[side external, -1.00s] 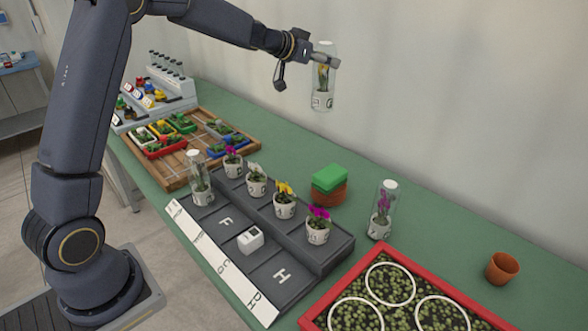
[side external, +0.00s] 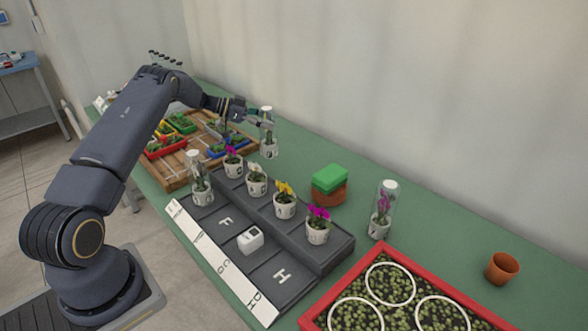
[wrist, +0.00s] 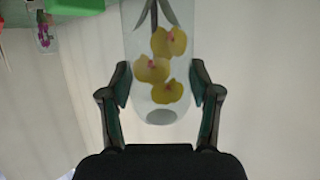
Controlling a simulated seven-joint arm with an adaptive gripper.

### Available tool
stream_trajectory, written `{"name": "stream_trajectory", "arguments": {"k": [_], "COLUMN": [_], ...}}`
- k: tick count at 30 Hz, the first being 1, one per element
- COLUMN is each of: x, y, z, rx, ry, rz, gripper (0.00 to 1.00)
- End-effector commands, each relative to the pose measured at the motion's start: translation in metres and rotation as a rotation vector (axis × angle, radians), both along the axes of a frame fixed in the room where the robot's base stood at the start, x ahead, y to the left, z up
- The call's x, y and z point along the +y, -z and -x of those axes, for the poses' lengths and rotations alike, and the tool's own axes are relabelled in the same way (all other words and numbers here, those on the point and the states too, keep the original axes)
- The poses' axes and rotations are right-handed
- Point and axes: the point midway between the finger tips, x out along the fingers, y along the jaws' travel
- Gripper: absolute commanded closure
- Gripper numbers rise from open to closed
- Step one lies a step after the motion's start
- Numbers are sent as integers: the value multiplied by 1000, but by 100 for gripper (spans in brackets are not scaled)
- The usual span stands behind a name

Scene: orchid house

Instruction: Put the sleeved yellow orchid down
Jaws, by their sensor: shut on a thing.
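The sleeved yellow orchid (side external: 268,134) is a white pot with a tall clear sleeve, upright at the back of the green table, behind the wooden tray. Its pot looks at or very near the table surface; I cannot tell whether it touches. My gripper (side external: 264,122) is shut on the sleeve from the left. In the wrist view the yellow blooms (wrist: 160,70) show inside the clear sleeve, between the two fingers of my gripper (wrist: 160,88). The pot is out of the wrist view.
A dark stepped rack (side external: 335,250) holds several potted orchids and a sleeved one. A green block on a terracotta pot (side external: 328,190), another sleeved orchid (side external: 382,212) and an empty terracotta pot (side external: 502,268) stand to the right. A wooden tray (side external: 178,178) is at left.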

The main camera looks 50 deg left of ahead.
Motion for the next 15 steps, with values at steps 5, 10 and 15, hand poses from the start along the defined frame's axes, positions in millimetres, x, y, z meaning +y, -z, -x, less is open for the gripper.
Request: {"name": "stream_trajectory", "arguments": {"k": [5, 10, 15], "x": [0, 0, 0], "y": [19, 40, 55], "z": [0, 0, -1], "rx": [-2, 0, -3], "ry": [-1, -3, -2], "rz": [0, 1, -1], "gripper": [100, 100, 100]}}
